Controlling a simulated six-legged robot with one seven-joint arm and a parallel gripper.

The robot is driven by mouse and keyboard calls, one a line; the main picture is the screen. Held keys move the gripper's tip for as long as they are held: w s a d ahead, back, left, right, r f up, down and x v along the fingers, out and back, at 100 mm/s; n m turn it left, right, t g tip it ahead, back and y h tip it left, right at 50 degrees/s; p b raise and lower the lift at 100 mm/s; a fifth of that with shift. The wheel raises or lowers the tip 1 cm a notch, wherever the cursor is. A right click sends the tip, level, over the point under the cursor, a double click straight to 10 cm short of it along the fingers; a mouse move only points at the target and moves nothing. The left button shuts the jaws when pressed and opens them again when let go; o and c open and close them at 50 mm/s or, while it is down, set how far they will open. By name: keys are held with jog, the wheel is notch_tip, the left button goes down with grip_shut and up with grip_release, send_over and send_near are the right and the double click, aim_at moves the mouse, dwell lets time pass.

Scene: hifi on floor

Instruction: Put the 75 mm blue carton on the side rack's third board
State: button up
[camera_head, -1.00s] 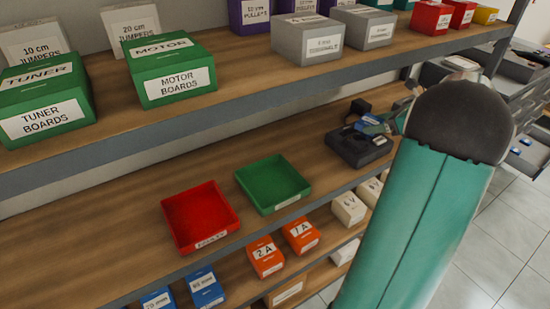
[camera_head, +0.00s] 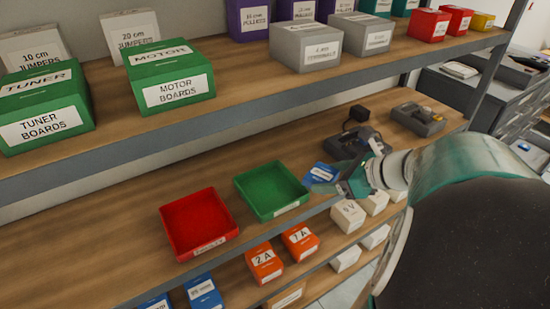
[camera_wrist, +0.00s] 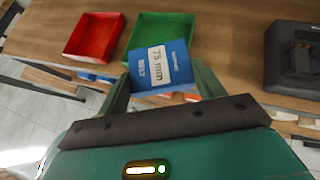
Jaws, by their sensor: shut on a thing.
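The blue carton (camera_wrist: 163,67) is held between the two fingers of my gripper (camera_wrist: 160,88), and its label reading "75 mm" faces the wrist camera. In the head view the carton (camera_head: 320,174) shows at the tip of my gripper (camera_head: 343,182), just right of the green tray. My gripper is shut on it. The rack board (camera_head: 120,240) with the red and green trays lies below and beyond the carton. The head view does not show whether the carton touches this board.
A green tray (camera_head: 272,188) and a red tray (camera_head: 198,222) stand on the board. A dark device (camera_head: 350,142) and another grey one (camera_head: 417,119) stand to the right. Labelled boxes fill the boards above and below. The board left of the red tray is clear.

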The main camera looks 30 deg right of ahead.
jog(key=w+d+f, duration=0.2)
jog(key=w+f, duration=0.1)
jog(key=w+d+f, duration=0.3)
jog(key=w, duration=0.1)
jog(key=w+d+f, duration=0.2)
jog(key=w+f, duration=0.1)
jog(key=shift+w+d, duration=0.15)
jog(key=shift+w, duration=0.25)
jog(key=shift+w+d+f, duration=0.15)
jog(key=shift+w+f, duration=0.1)
jog(key=shift+f, duration=1.7)
jog(key=shift+f, duration=0.15)
jog(key=o, duration=0.9)
jog(key=shift+o, duration=0.2)
